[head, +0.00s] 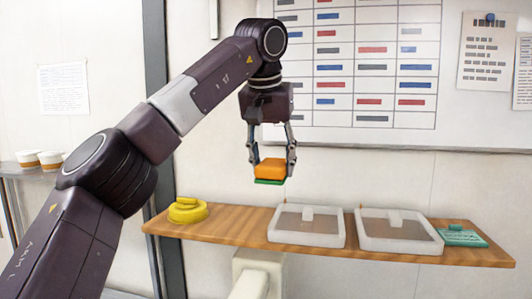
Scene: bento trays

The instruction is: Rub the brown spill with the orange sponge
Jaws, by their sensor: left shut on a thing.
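My left gripper (272,160) is shut on the orange sponge (270,168), which has a green underside. It holds the sponge in the air above the wooden shelf (240,228), apart from it, left of the middle. I cannot make out a brown spill anywhere on the shelf. The two white trays with brownish insides, the left tray (307,239) and the right tray (399,250), stand on the shelf, each with a small white block at its back. My right gripper is not in view.
A yellow stacked object (188,210) sits at the shelf's left end. A teal object (463,236) lies at the right end. A whiteboard chart (362,65) hangs on the wall behind. White cups (50,160) stand on a ledge at far left. The shelf is bare between the yellow object and the left tray.

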